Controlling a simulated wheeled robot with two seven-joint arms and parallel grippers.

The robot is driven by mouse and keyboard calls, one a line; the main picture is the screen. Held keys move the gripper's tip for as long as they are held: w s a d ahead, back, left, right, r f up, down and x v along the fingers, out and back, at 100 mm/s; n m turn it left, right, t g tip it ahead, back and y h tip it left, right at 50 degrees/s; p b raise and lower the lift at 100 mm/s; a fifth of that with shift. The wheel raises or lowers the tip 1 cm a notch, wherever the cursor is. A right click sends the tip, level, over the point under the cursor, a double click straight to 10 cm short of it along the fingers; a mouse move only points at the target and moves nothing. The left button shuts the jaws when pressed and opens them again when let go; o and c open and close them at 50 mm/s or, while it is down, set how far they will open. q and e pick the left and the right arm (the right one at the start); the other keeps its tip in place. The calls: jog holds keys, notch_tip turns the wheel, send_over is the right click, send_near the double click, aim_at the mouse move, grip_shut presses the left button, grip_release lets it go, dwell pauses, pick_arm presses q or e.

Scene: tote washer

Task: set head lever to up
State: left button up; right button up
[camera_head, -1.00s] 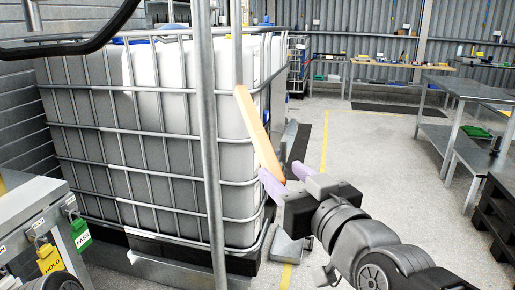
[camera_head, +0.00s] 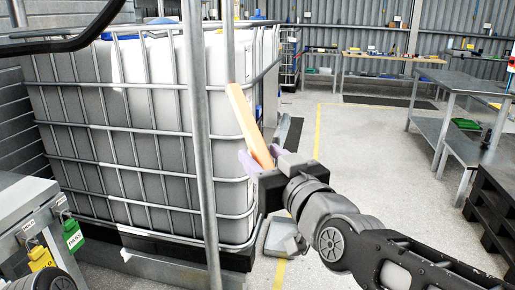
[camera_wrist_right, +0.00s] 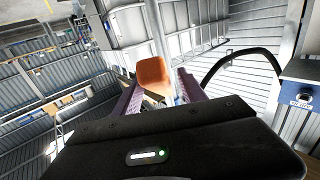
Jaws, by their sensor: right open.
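The head lever, a flat orange bar (camera_head: 246,118), slants beside a grey upright post, its upper end leaning left. My right gripper (camera_head: 260,156) is open at the lever's lower end, with its purple fingers on either side of it. In the right wrist view, the orange lever end (camera_wrist_right: 152,74) shows between and beyond the two finger tips of the gripper (camera_wrist_right: 157,82). I cannot tell whether either finger touches it. My left gripper is not in view.
A caged white tank (camera_head: 160,150) stands behind the lever and posts. A grey post (camera_head: 200,150) rises left of the lever. A cabinet (camera_head: 25,205) with green and yellow tags is at lower left.

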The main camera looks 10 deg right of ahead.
jog(key=shift+x, duration=1.25)
jog(key=shift+c, duration=0.6)
grip_shut()
